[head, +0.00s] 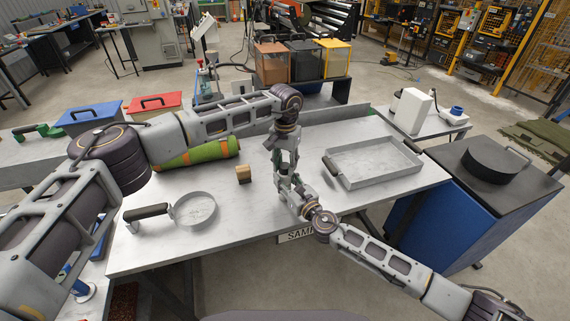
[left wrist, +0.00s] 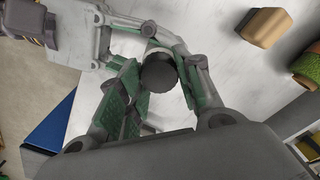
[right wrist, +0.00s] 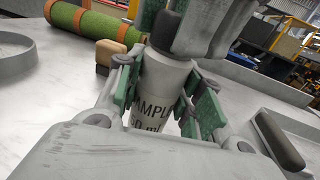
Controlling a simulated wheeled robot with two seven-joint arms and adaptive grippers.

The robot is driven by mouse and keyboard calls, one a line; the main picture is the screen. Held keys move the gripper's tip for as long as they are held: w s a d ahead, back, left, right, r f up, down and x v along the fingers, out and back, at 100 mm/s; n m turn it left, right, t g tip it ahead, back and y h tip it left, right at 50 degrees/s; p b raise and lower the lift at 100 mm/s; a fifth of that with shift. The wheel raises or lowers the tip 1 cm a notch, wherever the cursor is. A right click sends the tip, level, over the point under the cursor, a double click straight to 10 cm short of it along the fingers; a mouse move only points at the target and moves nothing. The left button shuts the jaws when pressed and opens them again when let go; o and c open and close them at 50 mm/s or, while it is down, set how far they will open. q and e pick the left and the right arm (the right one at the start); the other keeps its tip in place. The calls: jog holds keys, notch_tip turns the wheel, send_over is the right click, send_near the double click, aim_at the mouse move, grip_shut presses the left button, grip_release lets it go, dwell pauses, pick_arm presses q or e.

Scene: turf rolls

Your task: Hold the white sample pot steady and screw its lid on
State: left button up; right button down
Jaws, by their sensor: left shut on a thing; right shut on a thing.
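The white sample pot (right wrist: 160,88), printed with SAMPLE and ml lettering, stands upright in the right wrist view. My right gripper (right wrist: 165,100) is shut around its body from both sides. Its dark lid (right wrist: 163,30) is directly above the pot's top; whether it is seated or threaded cannot be told. The lid's round dark top (left wrist: 159,74) shows in the left wrist view, between the fingers of my left gripper (left wrist: 160,85), which is shut on it from above. In the head view, my left gripper (head: 284,165) and right gripper (head: 292,192) meet over the table and mostly hide the pot.
On the table (head: 250,215) are a small wooden block (head: 243,174), a round grey pan (head: 195,211) with a dark handle, a shallow metal tray (head: 372,163) at right and a green turf roll (head: 200,152) behind. The front middle is clear.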

pick_arm(q)
jog(key=shift+m, duration=1.1)
jog(key=o, duration=0.7)
jog(key=shift+r, duration=0.15)
jog(key=shift+r, duration=2.15)
jog(key=shift+f, duration=0.15)
jog(key=shift+c, duration=0.4)
